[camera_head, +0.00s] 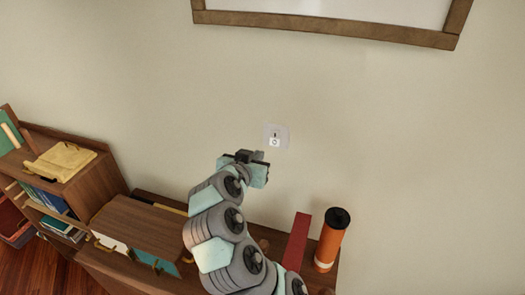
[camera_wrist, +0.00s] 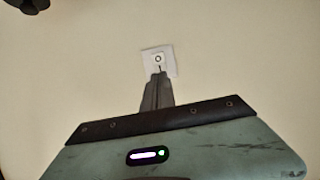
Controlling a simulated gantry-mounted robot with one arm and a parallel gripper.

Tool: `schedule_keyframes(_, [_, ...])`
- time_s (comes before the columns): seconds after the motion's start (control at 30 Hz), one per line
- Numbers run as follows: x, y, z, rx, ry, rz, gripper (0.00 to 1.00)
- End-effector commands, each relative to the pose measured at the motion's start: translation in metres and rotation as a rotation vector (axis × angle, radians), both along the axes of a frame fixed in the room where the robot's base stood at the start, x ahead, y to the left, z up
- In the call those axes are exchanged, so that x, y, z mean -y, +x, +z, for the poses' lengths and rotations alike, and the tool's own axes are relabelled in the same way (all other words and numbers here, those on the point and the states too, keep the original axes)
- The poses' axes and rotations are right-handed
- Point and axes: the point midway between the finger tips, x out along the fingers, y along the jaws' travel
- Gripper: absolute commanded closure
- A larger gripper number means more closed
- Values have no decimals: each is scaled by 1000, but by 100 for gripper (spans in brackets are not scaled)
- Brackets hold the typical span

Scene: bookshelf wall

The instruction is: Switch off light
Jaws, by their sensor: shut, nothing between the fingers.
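A white light switch plate (camera_head: 277,136) is on the beige wall, below a wood-framed board. It carries a dark line mark above and a circle mark on its lower part. In the wrist view the switch (camera_wrist: 158,58) is straight ahead, with the circle mark showing just beyond my fingertips. My gripper (camera_head: 257,156) is shut and empty, just left of and below the plate in the head view. Its closed fingers (camera_wrist: 157,78) point at the lower edge of the switch in the wrist view. I cannot tell whether the fingertips touch it.
An orange cylinder (camera_head: 330,240) with a black top and a red upright block (camera_head: 296,243) stand on the wooden cabinet at lower right. A wooden box (camera_head: 137,222) is at lower left. A bookshelf (camera_head: 85,182) stands further left. The wall around the switch is bare.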

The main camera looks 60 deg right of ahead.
Motion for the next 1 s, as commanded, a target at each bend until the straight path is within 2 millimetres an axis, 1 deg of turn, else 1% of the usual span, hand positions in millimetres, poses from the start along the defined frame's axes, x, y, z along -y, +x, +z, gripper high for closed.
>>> schedule_keyframes(0.3, [46, 9, -17, -3, 2, -3, 100])
schedule_keyframes(0.6, [85, 17, -34, -1, 4, -2, 100])
schedule_keyframes(0.8, [105, 21, -43, -1, 4, -3, 100])
schedule_keyframes(1.0, [115, 24, -47, -1, 2, -1, 100])
